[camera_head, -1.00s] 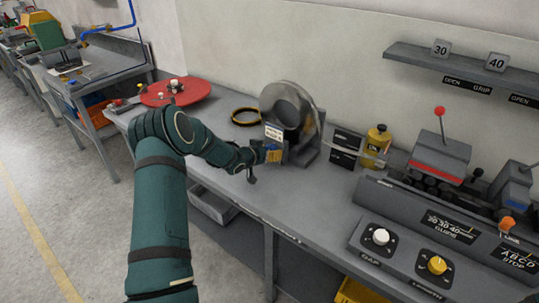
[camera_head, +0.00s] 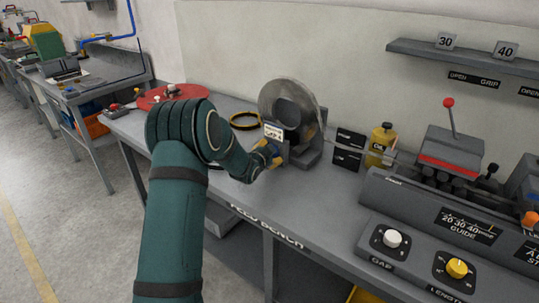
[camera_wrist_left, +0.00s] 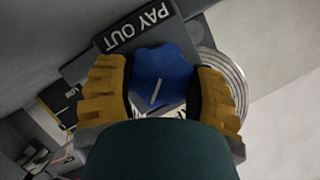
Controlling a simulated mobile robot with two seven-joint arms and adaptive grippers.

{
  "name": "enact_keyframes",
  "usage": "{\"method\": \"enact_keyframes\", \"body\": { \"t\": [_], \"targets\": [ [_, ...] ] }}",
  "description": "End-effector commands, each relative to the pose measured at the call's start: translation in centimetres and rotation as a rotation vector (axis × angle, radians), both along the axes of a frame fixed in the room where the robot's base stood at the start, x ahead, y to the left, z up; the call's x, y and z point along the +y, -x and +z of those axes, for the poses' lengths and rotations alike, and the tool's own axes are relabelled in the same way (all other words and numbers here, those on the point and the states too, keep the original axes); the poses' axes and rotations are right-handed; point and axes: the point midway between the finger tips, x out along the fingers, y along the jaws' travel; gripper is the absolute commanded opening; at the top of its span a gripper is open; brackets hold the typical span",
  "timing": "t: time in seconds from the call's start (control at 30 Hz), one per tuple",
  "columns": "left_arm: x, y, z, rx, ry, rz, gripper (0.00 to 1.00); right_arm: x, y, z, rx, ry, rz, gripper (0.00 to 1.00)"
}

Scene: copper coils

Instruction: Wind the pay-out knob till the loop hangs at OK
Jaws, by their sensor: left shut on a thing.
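The pay-out knob (camera_wrist_left: 165,68) is blue and lobed, with a pale line on its face, in the left wrist view. It sits beside a dark plate (camera_wrist_left: 135,28) marked PAY OUT. My left gripper (camera_wrist_left: 160,82) has its yellow fingers on both sides of the knob and is shut on it. In the head view the left gripper (camera_head: 270,153) is at the front of the pay-out stand, below the grey reel (camera_head: 272,100). Dark panels (camera_head: 348,147) stand right of the reel; their lettering is too small to read. I cannot make out how the loop hangs. My right gripper is not in view.
A yellow oil bottle (camera_head: 380,142) stands right of the panels. A white knob (camera_head: 393,238) and a yellow knob (camera_head: 457,267) are on the front right. A copper-coloured ring (camera_head: 244,120) and a red disc (camera_head: 170,97) lie left of the reel.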

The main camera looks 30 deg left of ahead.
Motion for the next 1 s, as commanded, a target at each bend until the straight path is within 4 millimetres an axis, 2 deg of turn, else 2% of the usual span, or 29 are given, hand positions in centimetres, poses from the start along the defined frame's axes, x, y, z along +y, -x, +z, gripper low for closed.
{"method": "enact_keyframes", "body": {
  "t": [0.3,0.8,0.83,0.9,1.0],
  "targets": [
    [-0.04,0.02,-0.11,-0.007,-0.105,-0.001,0.21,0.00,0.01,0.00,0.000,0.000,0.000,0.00],
    [-0.02,0.02,-0.11,-0.008,-0.122,0.000,0.21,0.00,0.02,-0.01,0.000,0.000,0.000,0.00],
    [-0.02,0.02,-0.11,-0.008,-0.122,0.000,0.67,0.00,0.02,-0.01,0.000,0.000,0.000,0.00],
    [-0.02,0.02,-0.11,-0.009,-0.122,-0.001,0.91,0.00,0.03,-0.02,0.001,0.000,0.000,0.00],
    [-0.03,0.01,-0.10,-0.009,-0.122,-0.001,0.91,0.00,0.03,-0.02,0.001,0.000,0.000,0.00]
  ]
}}
